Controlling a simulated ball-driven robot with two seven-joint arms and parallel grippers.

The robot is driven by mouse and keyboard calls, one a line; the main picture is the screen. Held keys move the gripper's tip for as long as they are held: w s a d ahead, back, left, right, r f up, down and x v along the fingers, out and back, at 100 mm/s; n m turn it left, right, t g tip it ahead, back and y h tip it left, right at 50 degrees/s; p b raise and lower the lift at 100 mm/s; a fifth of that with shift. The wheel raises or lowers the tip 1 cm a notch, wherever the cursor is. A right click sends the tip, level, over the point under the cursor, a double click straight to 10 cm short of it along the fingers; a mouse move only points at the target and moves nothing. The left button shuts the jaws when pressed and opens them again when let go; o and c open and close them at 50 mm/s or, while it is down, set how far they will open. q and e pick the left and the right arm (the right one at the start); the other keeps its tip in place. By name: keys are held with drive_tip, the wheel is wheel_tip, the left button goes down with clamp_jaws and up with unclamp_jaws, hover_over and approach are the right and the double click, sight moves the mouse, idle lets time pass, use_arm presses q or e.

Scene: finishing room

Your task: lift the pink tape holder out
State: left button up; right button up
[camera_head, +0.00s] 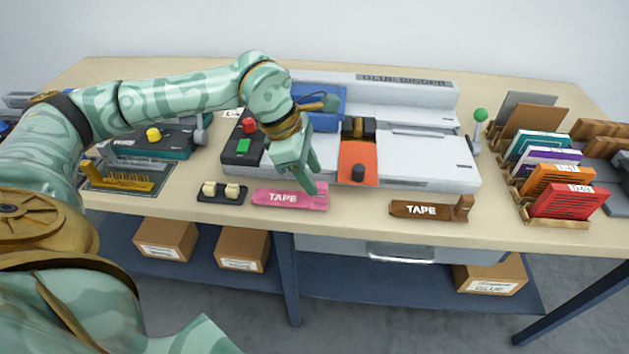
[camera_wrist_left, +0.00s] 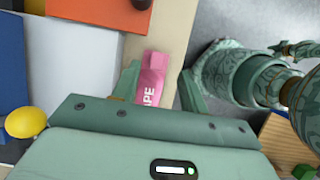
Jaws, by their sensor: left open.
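The pink tape holder (camera_head: 284,199), marked TAPE, lies on the table near its front edge in the head view. In the left wrist view the pink tape holder (camera_wrist_left: 150,83) shows between my two fingers, its near part hidden by the gripper body. My left gripper (camera_head: 308,185) is open, with its fingers pointing down at the holder's right part; I cannot tell whether they touch it. In the wrist view the left gripper's fingers (camera_wrist_left: 158,88) stand apart on either side of it. My right gripper is not in view.
A brown tape holder (camera_head: 425,208) lies further right on the front edge. A black block with two cream knobs (camera_head: 222,192) is just left of the pink one. The glue binder machine (camera_head: 430,160) with its orange part (camera_head: 357,165) stands behind. Book racks (camera_head: 555,215) are at right.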

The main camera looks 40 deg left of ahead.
sight(317, 184)
use_arm(q)
drive_tip(key=x, duration=0.1)
drive_tip(key=b+x, duration=0.1)
drive_tip(key=x, duration=0.1)
drive_tip(key=b+x, duration=0.1)
drive_tip(key=x, duration=0.1)
drive_tip(key=shift+w+a+f, duration=0.15)
drive_tip(key=shift+a, duration=0.15)
clamp_jaws()
drive_tip(key=shift+r, duration=0.2)
